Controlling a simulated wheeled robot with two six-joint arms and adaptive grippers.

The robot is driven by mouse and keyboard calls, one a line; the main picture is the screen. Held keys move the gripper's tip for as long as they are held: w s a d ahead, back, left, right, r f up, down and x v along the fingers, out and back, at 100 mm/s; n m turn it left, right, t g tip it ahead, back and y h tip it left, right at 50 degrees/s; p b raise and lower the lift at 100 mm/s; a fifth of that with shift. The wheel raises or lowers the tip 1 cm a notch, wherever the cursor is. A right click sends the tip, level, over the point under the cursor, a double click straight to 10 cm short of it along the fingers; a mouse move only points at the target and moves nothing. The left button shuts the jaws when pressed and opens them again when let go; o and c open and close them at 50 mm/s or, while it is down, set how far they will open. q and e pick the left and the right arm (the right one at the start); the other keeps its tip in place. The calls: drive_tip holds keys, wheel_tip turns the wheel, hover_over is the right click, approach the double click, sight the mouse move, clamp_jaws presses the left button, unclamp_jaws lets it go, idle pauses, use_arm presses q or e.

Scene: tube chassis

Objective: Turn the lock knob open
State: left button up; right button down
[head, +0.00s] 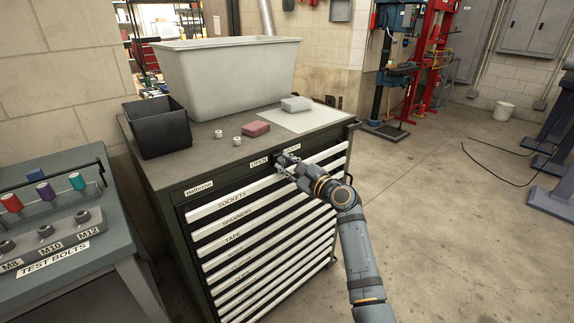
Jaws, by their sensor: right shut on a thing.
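The lock knob sits at the top front edge of the dark tool cabinet (160,183), between the label OPEN (259,162) and a second label (291,149) to its right that is partly covered. My right gripper (281,163) reaches in from the lower right and is shut on the knob at the cabinet front. The fingers hide most of the knob, so its turn angle cannot be told. My left gripper is not in view.
A large grey bin (228,70), a black box (157,128), a red block (256,129), a grey block (296,104) and two small white pieces stand on the cabinet top. Labelled drawers (265,205) are closed below. A test-bolt bench (120,235) stands at left. Floor at right is open.

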drive_tip(key=shift+f, duration=0.1)
drive_tip(key=c, duration=1.1)
unclamp_jaws()
